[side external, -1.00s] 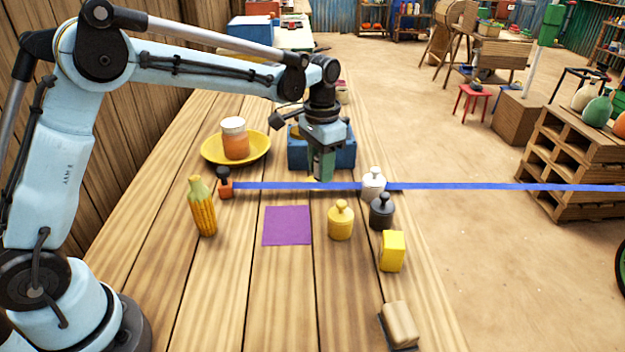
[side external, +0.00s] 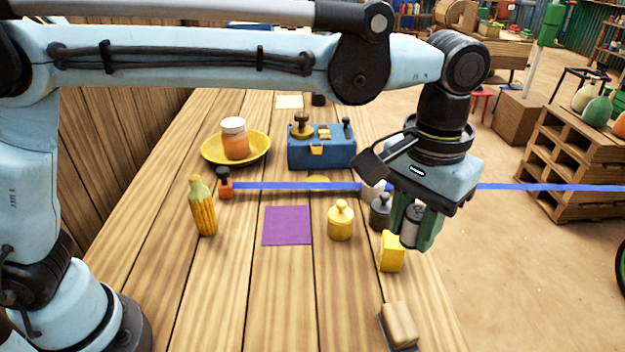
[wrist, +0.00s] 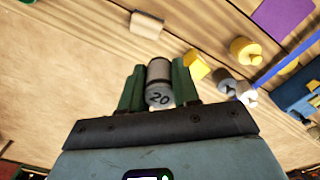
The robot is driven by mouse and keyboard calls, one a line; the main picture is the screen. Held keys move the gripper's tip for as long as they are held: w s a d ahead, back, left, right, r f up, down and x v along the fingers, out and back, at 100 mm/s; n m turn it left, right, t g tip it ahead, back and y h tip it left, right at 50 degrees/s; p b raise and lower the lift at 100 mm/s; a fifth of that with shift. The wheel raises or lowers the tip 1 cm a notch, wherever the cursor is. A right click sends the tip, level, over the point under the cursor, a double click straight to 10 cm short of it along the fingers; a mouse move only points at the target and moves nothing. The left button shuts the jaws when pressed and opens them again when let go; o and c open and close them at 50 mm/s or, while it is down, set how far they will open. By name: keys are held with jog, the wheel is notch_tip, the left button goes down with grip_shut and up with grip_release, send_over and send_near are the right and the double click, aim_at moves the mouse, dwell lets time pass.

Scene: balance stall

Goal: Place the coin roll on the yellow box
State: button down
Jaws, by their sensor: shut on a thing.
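My gripper (side external: 412,226) is shut on the coin roll (side external: 410,228), a grey and brownish cylinder held between the green fingers. In the wrist view the coin roll (wrist: 159,84) shows the number 20 on its end, and my gripper (wrist: 158,85) has a finger on each side of it. The yellow box (side external: 390,254) stands near the right edge of the table, partly hidden behind the fingers. It also shows in the wrist view (wrist: 196,66), just beyond the right finger. In the side view the roll appears above and slightly right of the box; no contact is visible.
A dark weight (side external: 380,212), a yellow weight (side external: 341,221) and a mostly hidden white weight stand close by. A blue strip (side external: 290,186) crosses the table.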

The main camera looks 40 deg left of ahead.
jog(key=w+a+f, duration=0.2)
jog(key=w, duration=0.1)
jog(key=w+a+f, duration=0.2)
jog(key=w, duration=0.1)
jog(key=w+a+f, duration=0.2)
jog(key=w+f, duration=0.1)
jog(key=shift+w, duration=0.3)
jog(key=shift+f, duration=1.95)
jog(key=shift+f, duration=0.15)
jog(key=c, duration=0.8)
grip_release()
